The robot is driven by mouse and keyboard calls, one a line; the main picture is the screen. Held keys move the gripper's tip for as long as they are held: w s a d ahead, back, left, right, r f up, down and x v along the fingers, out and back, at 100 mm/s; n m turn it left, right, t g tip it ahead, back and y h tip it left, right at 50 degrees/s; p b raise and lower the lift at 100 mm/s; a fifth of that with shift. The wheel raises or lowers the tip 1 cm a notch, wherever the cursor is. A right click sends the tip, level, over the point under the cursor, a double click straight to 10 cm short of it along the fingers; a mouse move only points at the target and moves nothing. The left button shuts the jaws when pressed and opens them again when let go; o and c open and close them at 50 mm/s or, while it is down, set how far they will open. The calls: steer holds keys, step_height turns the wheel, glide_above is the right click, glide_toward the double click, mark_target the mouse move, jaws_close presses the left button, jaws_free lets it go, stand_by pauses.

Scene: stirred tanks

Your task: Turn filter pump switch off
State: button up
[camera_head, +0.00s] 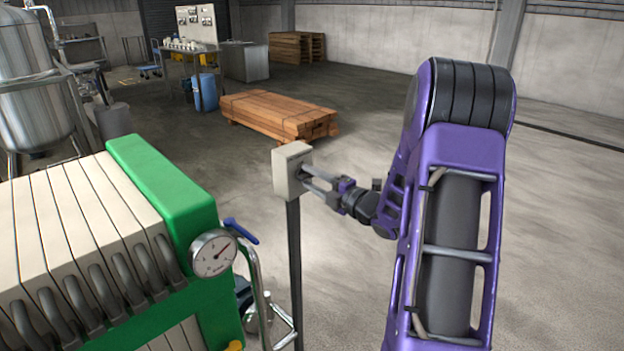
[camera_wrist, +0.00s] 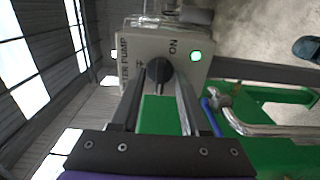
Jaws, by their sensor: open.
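The filter pump switch is a pale grey box (camera_head: 288,168) on a thin dark post, left of centre in the head view. In the wrist view its face (camera_wrist: 186,42) appears turned sideways, with "PUMP" and "ON" lettering partly visible. A black rotary knob (camera_wrist: 159,72) sits on the face, and a green lamp (camera_wrist: 196,56) beside it is lit. My gripper (camera_head: 308,178) is at the box's face. In the wrist view the open fingers (camera_wrist: 160,84) lie on either side of the knob, with small gaps; contact cannot be told. The knob's exact pointing direction is unclear.
A green-framed filter press (camera_head: 160,185) with pale plates and a round gauge (camera_head: 213,253) stands at lower left. A bent metal pipe with a blue handle (camera_head: 240,231) is close to the post. Stacked timber (camera_head: 280,113) lies behind. The floor at right is clear.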

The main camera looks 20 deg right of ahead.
steer(key=shift+w, duration=0.1)
jaws_close()
steer(key=shift+m, duration=0.3)
steer(key=m, duration=0.3)
steer(key=shift+m+b, duration=0.3)
steer(key=shift+b, duration=0.1)
steer(key=m, duration=0.4)
steer(key=shift+m+p, duration=0.3)
steer(key=m+p, duration=0.2)
steer(key=m, duration=0.3)
steer(key=shift+r, duration=0.1)
steer(key=shift+m+p, duration=0.85)
steer(key=shift+m, duration=1.25)
